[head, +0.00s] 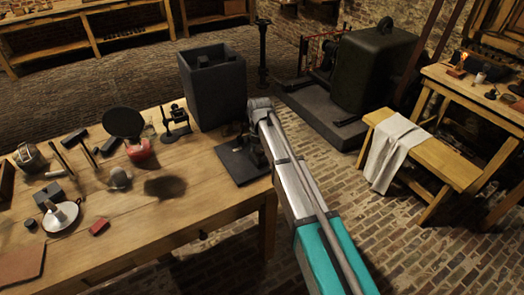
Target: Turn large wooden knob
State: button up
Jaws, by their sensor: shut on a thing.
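My arm reaches in from the lower right to the table's right corner. My gripper (252,142) is small and dark at the arm's far end, low over a dark flat-based device (241,166). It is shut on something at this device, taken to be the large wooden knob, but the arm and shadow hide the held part. I cannot make out the knob's wood or its angle.
A tall dark open box (217,85) stands just behind the device. The wooden table (150,222) holds a black disc (122,122), a small black stand (174,122), a white dish (60,217) and several tools to the left. A bench (440,160) with cloth stands right.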

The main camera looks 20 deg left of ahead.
jog(key=shift+w+n, duration=0.15)
jog(key=shift+n, duration=0.35)
jog(key=o, duration=1.1)
